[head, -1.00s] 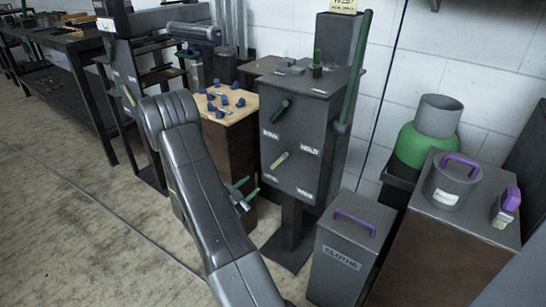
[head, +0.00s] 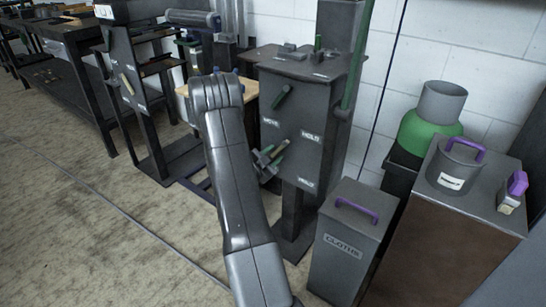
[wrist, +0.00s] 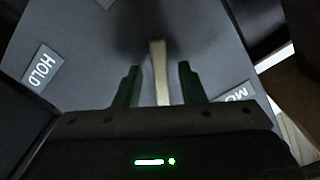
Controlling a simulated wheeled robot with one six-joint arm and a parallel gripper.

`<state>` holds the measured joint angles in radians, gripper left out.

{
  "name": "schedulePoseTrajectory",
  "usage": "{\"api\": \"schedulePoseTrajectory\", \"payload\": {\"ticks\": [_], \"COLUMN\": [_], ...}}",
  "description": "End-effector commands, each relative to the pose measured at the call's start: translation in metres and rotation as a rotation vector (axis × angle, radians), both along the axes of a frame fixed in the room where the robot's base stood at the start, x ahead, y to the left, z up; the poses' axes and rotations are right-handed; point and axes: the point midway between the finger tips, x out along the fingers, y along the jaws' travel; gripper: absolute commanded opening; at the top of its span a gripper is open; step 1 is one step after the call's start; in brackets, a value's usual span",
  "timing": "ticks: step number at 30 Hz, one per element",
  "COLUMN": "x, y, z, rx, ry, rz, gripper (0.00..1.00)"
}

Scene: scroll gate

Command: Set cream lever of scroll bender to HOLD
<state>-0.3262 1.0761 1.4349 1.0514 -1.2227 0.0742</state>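The grey machine panel (head: 292,112) stands upright in the middle of the head view, with a dark green lever (head: 283,97) on its upper part. Its cream lever is mostly hidden behind my gripper (head: 270,158) there. In the wrist view, the cream lever (wrist: 159,72) lies between the two green fingers of my gripper (wrist: 159,88), with a gap on each side. My gripper is open around the lever. A HOLD label (wrist: 43,67) shows at left and a partly cut MOVE label (wrist: 236,95) at right.
A second panel (head: 125,75) with a cream lever (head: 127,84) stands at the left. A lidded grey bin (head: 345,245) stands close at the right of the machine, beside a brown cabinet (head: 440,240). Open floor (head: 90,220) lies at the left.

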Motion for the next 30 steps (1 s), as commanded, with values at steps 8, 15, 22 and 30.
{"api": "schedulePoseTrajectory", "payload": {"ticks": [8, 15, 22, 30], "x": [0.0003, 0.0001, -0.0005, -0.0045], "y": [-0.0001, -0.0001, -0.0008, -0.0068], "z": [0.0003, 0.0002, -0.0003, -0.0039], "rx": [0.000, 0.000, -0.011, -0.103], "ry": [0.000, 0.000, 0.008, 0.074], "rz": [0.000, 0.000, 0.000, -0.001], "gripper": [0.25, 0.00, 0.00, 0.00]}}
